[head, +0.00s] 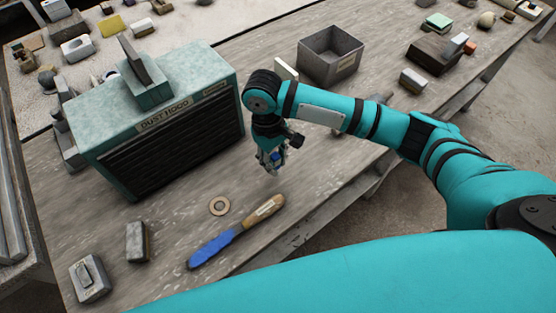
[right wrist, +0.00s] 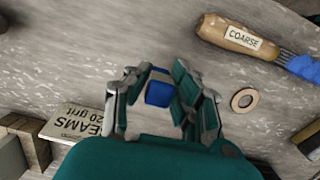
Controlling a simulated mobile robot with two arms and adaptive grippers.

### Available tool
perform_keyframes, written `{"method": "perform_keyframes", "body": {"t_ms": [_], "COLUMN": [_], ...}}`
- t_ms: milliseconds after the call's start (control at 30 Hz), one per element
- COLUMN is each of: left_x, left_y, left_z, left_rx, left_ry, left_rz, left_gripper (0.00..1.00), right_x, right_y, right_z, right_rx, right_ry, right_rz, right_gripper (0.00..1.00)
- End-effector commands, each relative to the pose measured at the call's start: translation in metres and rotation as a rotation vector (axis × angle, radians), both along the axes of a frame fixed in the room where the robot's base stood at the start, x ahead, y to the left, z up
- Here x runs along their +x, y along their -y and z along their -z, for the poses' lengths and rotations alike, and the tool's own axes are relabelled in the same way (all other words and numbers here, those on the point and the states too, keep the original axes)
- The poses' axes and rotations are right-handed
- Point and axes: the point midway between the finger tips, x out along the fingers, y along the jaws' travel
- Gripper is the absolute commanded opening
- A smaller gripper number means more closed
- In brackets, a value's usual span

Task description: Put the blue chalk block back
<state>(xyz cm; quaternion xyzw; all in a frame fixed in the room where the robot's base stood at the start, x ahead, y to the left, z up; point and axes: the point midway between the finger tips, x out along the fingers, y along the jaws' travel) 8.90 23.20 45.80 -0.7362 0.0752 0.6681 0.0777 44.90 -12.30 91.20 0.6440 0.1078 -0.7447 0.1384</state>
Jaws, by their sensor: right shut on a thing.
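The blue chalk block (right wrist: 159,92) is held between the fingers of my right gripper (right wrist: 158,88), which is shut on it. In the head view the right gripper (head: 272,160) points down over the table to the right of the dust hood, and a small bit of the blue block (head: 278,156) shows between its fingers. I cannot tell for sure whether the block is clear of the table top. My left gripper does not show in either view.
The dust hood (head: 165,115) stands left of the right gripper. A grey open box (head: 330,57) stands behind it. A washer (head: 219,206) and a blue rasp with a wooden handle (head: 235,230) lie in front.

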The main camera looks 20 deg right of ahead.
Motion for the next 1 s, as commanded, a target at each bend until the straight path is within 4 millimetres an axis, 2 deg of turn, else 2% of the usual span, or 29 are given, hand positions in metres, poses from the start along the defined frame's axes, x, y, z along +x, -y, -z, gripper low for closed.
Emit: {"method": "perform_keyframes", "body": {"t_ms": [167, 467, 833, 867, 1000], "left_x": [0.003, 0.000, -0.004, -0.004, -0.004], "left_y": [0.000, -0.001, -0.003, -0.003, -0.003], "left_z": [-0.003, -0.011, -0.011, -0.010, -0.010], "left_rx": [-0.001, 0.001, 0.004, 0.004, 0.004], "left_ry": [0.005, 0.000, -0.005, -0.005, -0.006], "left_rz": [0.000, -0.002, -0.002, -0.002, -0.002], "left_gripper": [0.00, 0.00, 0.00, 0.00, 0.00], "right_x": [0.011, 0.011, 0.011, 0.011, 0.011], "right_y": [0.010, 0.010, 0.010, 0.010, 0.010], "right_z": [0.002, 0.035, 0.039, 0.039, 0.039], "right_rx": [0.000, -0.001, 0.000, 0.000, 0.000], "right_ry": [0.000, 0.000, 0.000, 0.001, 0.001], "right_rz": [0.000, -0.001, -0.001, -0.001, -0.001], "right_gripper": [0.00, 0.00, 0.00, 0.24, 0.42]}}
